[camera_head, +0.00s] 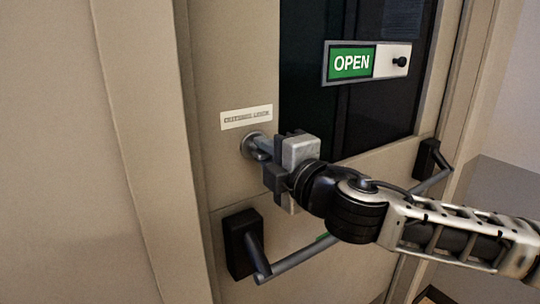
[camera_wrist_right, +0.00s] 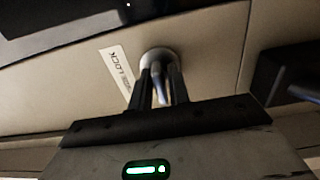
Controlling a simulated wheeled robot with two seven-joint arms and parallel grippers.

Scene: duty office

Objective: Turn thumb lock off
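The thumb lock (camera_head: 250,143) is a round metal piece on the beige door, just below a small white label (camera_head: 246,117). In the right wrist view the thumb lock (camera_wrist_right: 159,58) has a narrow metal turn piece reaching back between my fingers. My right gripper (camera_head: 266,152) comes in from the right, with its fingertips at the lock. In the wrist view the right gripper's fingers (camera_wrist_right: 160,80) are close together, one on each side of the turn piece, and look shut on it. The fingers partly hide the lock. My left gripper is not in view.
A push bar (camera_head: 293,258) crosses the door below my right gripper, with dark end brackets (camera_head: 242,243). A green and white OPEN sign (camera_head: 352,63) is on the dark glass above. The door frame (camera_head: 140,120) stands at the left.

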